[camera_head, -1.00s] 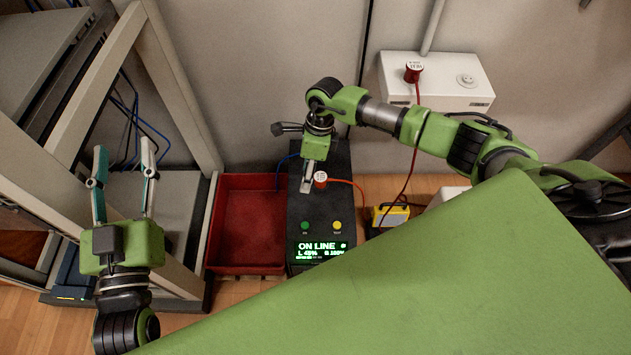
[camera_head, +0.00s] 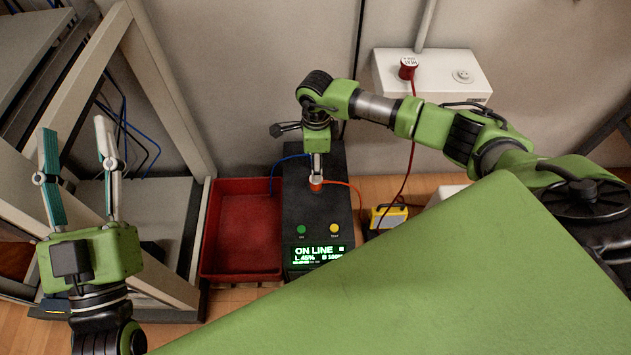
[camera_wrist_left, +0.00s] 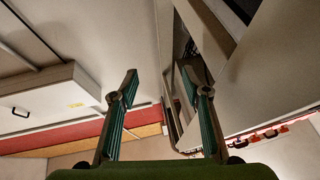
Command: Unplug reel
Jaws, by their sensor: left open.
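A plug with an orange-red body (camera_head: 316,184) and an orange cable stands on top of the black power unit (camera_head: 318,215). My right gripper (camera_head: 317,175) points down at this plug and covers its top. Whether its fingers are shut on the plug is hidden. A red plug with a white label (camera_head: 408,69) and a dark red cable sits in the white wall socket box (camera_head: 392,80). Which plug belongs to the reel is not clear. My left gripper (camera_head: 76,128) is open and empty before the rack; its fingers also show in the left wrist view (camera_wrist_left: 158,76).
A red tray (camera_head: 240,230), empty, stands left of the power unit. A yellow device (camera_head: 389,215) sits on the floor to its right. The grey metal rack (camera_head: 160,100) with blue cables stands at the left. The unit's display reads ON LINE.

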